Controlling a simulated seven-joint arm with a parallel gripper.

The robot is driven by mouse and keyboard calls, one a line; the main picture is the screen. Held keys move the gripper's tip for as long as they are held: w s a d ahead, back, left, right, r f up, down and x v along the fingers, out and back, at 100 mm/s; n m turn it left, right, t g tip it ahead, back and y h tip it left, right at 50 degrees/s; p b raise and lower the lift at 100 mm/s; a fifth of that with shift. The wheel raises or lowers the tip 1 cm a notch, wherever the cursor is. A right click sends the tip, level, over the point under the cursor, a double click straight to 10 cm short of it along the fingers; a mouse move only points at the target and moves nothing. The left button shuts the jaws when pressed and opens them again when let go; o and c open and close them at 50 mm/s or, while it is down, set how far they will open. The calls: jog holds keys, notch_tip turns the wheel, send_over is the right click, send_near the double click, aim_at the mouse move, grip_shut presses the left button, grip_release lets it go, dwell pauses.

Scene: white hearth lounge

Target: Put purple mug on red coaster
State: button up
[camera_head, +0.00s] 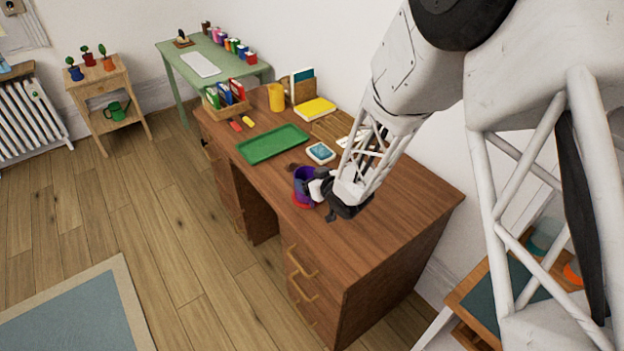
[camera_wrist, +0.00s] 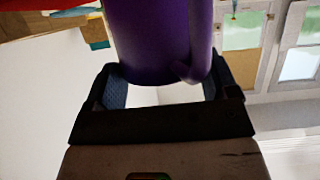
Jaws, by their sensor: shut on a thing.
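The red coaster (camera_head: 301,201) shows under the mug as a red rim on the desk. I cannot tell whether the mug touches it or is just above. My gripper (camera_head: 318,188) is shut on the mug from the right side. In the wrist view the purple mug (camera_wrist: 155,40) fills the space between the two fingers of my gripper (camera_wrist: 160,90), with its handle toward the right finger. The mug partly hides the coaster.
A small dark brown item lies left of the mug. The desk's right part is clear.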

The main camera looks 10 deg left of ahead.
jog(key=shift+f, duration=0.1)
jog(key=o, duration=1.3)
jog(key=shift+v, duration=6.1)
